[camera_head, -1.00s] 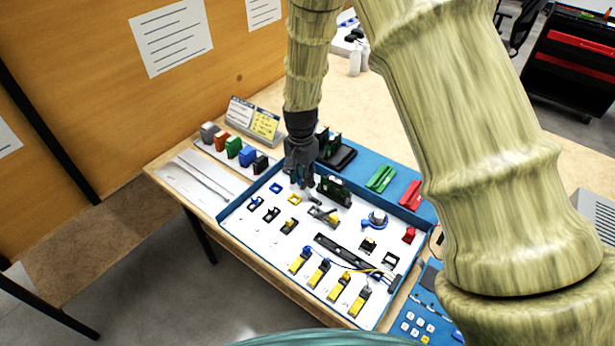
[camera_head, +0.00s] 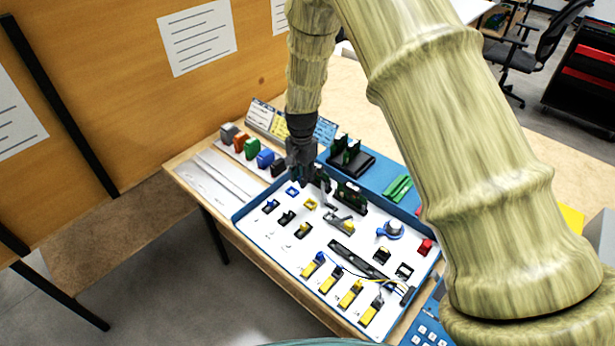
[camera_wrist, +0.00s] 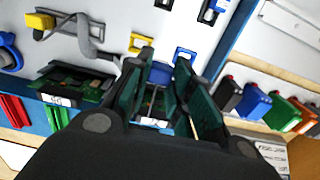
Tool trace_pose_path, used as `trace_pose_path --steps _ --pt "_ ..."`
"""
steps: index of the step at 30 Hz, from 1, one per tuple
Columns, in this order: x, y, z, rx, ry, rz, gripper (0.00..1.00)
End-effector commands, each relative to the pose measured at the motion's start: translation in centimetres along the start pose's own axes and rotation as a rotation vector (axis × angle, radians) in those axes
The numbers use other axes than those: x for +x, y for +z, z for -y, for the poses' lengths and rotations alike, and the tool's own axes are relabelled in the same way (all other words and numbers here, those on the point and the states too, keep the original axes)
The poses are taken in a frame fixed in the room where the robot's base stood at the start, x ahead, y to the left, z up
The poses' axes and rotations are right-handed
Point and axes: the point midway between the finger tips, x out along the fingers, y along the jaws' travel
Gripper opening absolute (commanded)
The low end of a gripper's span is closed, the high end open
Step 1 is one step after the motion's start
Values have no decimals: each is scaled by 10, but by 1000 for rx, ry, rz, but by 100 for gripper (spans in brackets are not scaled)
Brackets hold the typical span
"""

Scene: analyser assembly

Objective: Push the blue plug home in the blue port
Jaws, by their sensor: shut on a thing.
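My gripper (camera_head: 302,178) is low over the back left of the white tray. In the wrist view, its dark green fingers (camera_wrist: 163,95) are shut on a small blue piece, which I take to be the blue plug (camera_wrist: 163,73). The fingers hide most of it. A board with a white label (camera_wrist: 153,122) shows between and behind the fingers. An open blue square frame (camera_wrist: 186,54) lies just beyond the plug; it also shows in the head view (camera_head: 292,191). I cannot tell which part is the blue port, or how deep the plug sits.
A green board (camera_head: 350,195) stands upright beside the gripper. A yellow square frame (camera_head: 310,204) and several black clips lie in front. Coloured blocks (camera_head: 265,158) stand in a row at the left. Yellow-bodied parts with wires (camera_head: 350,294) fill the tray's front.

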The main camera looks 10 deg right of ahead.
Motion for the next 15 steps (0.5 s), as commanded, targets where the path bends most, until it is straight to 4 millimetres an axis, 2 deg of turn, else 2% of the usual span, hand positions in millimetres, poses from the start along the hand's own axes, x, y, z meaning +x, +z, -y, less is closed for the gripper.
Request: trace_pose_path --steps 15 --pt "11 0 34 1 0 0 0"
